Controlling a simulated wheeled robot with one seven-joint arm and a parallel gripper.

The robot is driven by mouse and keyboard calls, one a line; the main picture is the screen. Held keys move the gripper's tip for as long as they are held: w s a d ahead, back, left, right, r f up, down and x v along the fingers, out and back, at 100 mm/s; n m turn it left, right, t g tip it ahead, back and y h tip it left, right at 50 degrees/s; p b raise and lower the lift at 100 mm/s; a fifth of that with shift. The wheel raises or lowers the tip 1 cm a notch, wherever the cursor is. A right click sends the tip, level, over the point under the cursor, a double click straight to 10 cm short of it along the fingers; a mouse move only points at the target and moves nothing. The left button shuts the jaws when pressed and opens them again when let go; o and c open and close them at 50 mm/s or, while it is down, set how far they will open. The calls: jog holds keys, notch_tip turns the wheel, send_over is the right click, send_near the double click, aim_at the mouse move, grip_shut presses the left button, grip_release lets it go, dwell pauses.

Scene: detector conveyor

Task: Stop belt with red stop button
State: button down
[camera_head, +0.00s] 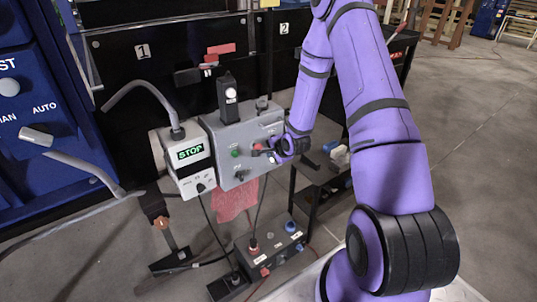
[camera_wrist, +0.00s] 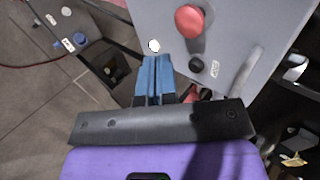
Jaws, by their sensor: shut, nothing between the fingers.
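The red stop button (camera_wrist: 190,20) is a round mushroom-like knob on the face of a grey control box (camera_wrist: 140,12). In the head view the control box (camera_head: 226,130) hangs in front of the black machine, and a red spot by my gripper looks like the same button (camera_head: 257,148). My gripper (camera_wrist: 156,62) is shut and empty. In the wrist view its blue fingertips lie below and left of the red button, near a white knob (camera_wrist: 154,46), apart from the red one. Whether the fingertips touch the panel is unclear. In the head view my gripper (camera_head: 268,155) is small at the box's right side.
A black knob (camera_wrist: 196,65) sits below the red button. A green button (camera_head: 236,153) is on the box's left part. A white unit with a lit STOP sign (camera_head: 190,152) adjoins it. A grey box with cables (camera_head: 270,250) stands below. Open floor lies at right.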

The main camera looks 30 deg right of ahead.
jog(key=v, duration=0.6)
jog(key=shift+s+r, duration=0.2)
jog(key=shift+s, duration=0.1)
jog(key=s+a+r+n+g+h, duration=0.1)
jog(key=s+a+r+n, duration=0.15)
jog(key=r, duration=0.55)
jog(key=s+a+r+n+g, duration=0.15)
jog(key=r+n, duration=0.25)
jog(key=r, duration=0.4)
jog(key=s+a+r+n+h, duration=0.1)
jog(key=s+a+r+n, duration=0.2)
jog(key=r, duration=0.5)
jog(key=s+a+r+n, duration=0.2)
jog(key=s+r, duration=0.2)
jog(key=s, duration=0.3)
jog(key=s+a+r+n+g+y, duration=0.1)
jog(key=s+a+r+n, duration=0.2)
jog(key=s, duration=0.5)
jog(key=s+a+r+n, duration=0.2)
jog(key=s+r+n, duration=0.1)
jog(key=s+r, duration=0.3)
jog(key=shift+s+a+g+y, duration=0.3)
jog(key=shift+s+g, duration=0.05)
jog(key=shift+s, duration=0.55)
